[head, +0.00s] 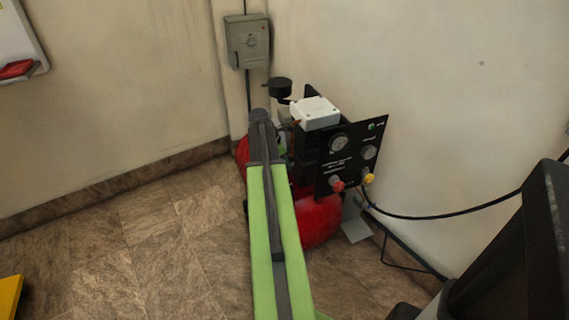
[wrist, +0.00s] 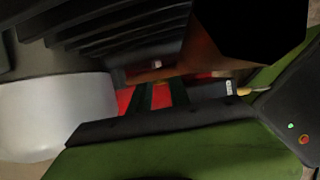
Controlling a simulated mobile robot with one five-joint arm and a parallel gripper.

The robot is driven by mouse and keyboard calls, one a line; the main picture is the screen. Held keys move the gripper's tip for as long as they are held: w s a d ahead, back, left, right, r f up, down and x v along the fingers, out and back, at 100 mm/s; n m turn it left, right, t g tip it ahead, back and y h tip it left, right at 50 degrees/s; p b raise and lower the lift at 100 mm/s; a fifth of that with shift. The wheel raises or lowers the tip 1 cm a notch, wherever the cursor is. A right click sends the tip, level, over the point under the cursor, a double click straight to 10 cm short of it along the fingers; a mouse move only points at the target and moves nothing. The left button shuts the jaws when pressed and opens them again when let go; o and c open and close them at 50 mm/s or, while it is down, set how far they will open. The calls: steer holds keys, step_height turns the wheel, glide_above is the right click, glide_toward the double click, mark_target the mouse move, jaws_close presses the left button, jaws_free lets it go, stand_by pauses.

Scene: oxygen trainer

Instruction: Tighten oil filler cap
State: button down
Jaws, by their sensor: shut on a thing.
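The red-tanked compressor (head: 318,215) stands in the corner in the head view, with my green arm reaching to its left side. The dark end of my gripper (head: 261,122) is low against the compressor, and its fingertips are hidden there. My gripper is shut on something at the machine. The oil filler cap cannot be made out in either view; the grip and the arm hide that spot. In the wrist view, dark cooling fins (wrist: 120,30), a pale rounded cylinder (wrist: 55,112) and strips of red tank (wrist: 160,97) are very close.
A black gauge panel (head: 350,155) with red and yellow knobs stands right of the arm. A white box (head: 314,112) sits atop the machine. A grey switch box (head: 247,41) is on the wall behind. A hose (head: 440,214) runs right.

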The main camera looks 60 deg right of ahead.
steer(key=shift+s+a+m+t+h+b, duration=0.15)
steer(key=shift+m+t+h+b, duration=0.2)
steer(key=shift+t+h, duration=0.65)
steer(key=c, duration=1.2)
jaws_free()
steer(key=s+p+v, duration=0.1)
steer(key=p+v, duration=1.4)
steer(key=v, duration=0.2)
steer(key=shift+w+r, duration=0.25)
